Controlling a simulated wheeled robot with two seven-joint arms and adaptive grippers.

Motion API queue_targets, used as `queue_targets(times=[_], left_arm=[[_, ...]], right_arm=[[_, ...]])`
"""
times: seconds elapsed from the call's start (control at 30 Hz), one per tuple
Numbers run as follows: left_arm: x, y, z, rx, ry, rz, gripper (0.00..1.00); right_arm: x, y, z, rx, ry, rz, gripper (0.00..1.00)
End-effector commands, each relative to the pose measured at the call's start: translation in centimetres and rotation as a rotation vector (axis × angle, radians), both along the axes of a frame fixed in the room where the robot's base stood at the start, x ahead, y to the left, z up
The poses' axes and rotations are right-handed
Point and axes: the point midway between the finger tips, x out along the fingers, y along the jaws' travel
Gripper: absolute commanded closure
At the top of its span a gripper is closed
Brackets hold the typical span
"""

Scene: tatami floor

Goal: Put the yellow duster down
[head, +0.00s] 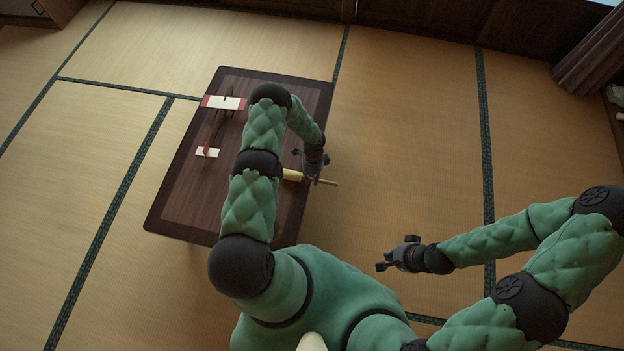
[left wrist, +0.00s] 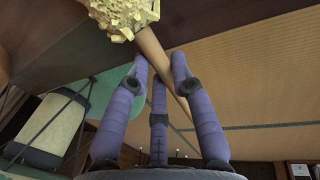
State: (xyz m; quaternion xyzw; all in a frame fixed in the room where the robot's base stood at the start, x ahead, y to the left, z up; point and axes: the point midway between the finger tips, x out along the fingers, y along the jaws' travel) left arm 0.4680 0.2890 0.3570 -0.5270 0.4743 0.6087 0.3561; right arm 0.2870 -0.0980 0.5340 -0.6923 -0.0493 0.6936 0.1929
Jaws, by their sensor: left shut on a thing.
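The yellow duster has a fluffy yellow head (left wrist: 122,16) and a pale wooden handle, seen in the left wrist view. My left gripper (left wrist: 163,82) is shut on the handle, just below the head. In the head view the duster's yellow part (head: 292,175) shows beside my left gripper (head: 312,178), over the right edge of the dark low table (head: 180,205). The handle sticks out to the right, past the table edge. I cannot tell whether the duster touches the table. My right gripper (head: 384,265) is away to the right, over the mats, and looks open and empty.
A model plane with red and white wings (head: 223,102) sits on the left part of the table. The front left of the tabletop is bare. Tatami floor (head: 410,130) lies clear to the right. A curtain (head: 592,65) hangs at the far right.

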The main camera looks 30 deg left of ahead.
Motion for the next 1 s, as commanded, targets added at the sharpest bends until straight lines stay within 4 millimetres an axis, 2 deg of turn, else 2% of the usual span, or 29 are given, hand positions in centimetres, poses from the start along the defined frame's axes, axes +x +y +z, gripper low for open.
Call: queue_targets(times=[0.37,0.4,0.43,0.47,0.87,1.0], left_arm=[[0.1,0.0,-0.3,0.001,-0.002,0.000,1.00],[0.1,0.0,-0.2,0.001,-0.002,0.000,0.66],[0.1,0.0,-0.2,0.001,-0.002,0.000,0.57],[0.1,0.0,-0.2,0.001,-0.002,0.000,0.53],[0.1,0.0,0.1,0.001,-0.003,0.000,0.53],[0.5,0.2,2.0,0.002,-0.005,0.001,0.53]], right_arm=[[0.0,0.0,0.1,0.000,0.000,0.000,1.00],[0.0,0.0,0.1,0.000,0.000,0.000,1.00],[0.0,0.0,0.1,0.000,0.000,0.000,1.00],[0.0,0.0,0.1,0.000,0.000,0.000,1.00],[0.0,0.0,0.0,0.000,0.000,0.000,1.00],[0.0,0.0,1.0,0.000,0.000,0.000,1.00]])
